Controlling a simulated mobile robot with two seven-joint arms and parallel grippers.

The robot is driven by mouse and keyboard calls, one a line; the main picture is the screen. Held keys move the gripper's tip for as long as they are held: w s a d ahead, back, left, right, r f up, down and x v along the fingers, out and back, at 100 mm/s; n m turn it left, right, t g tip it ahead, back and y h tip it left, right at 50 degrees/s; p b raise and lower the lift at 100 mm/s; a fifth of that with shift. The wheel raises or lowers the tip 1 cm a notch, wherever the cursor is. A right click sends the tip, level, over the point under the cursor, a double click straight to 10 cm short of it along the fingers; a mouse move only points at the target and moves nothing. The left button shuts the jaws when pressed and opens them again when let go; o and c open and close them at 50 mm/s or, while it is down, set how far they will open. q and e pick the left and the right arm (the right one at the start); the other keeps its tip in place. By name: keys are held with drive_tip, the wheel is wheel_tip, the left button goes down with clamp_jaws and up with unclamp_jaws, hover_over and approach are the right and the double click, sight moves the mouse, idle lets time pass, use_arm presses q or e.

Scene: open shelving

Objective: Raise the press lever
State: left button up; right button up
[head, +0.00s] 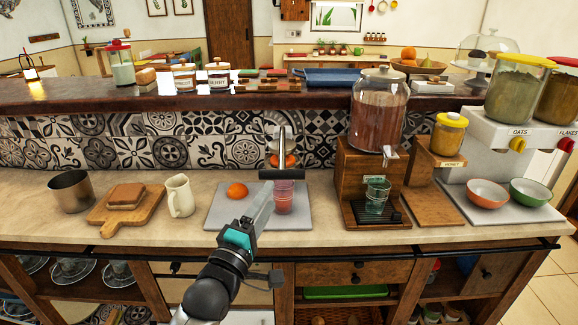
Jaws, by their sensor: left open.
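The juice press stands at the back of a pale grey board (227,213) on the counter, in the middle of the head view. Its grey metal lever (282,145) shows above a black crossbar (281,174), which looks like the lever's handle. Something orange shows behind the lever. A clear cup of reddish juice (284,198) stands below the crossbar. My left gripper (268,192) reaches up from the lower left, just under the crossbar's left part and beside the cup. It is open; whether it touches the bar I cannot tell. My right gripper is out of view.
An orange (237,190) lies on the board's left. A cream jug (179,196), a cutting board with a sandwich (102,219) and a metal pot (71,191) stand further left. A wooden drink dispenser (345,185) is on the right. A raised dark ledge (150,102) runs behind.

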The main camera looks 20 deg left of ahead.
use_arm(q)
drive_tip(key=b, duration=0.1)
approach(282, 150)
drive_tip(key=w+d, duration=0.1)
drive_tip(key=d, duration=0.1)
drive_tip(key=w+d+r, duration=0.1)
drive_tip(key=w+d, duration=0.1)
drive_tip(key=shift+w+d+r, duration=0.15)
drive_tip(key=shift+d+r, duration=0.1)
drive_tip(key=shift+d, duration=0.1)
clamp_jaws()
idle(1.3)
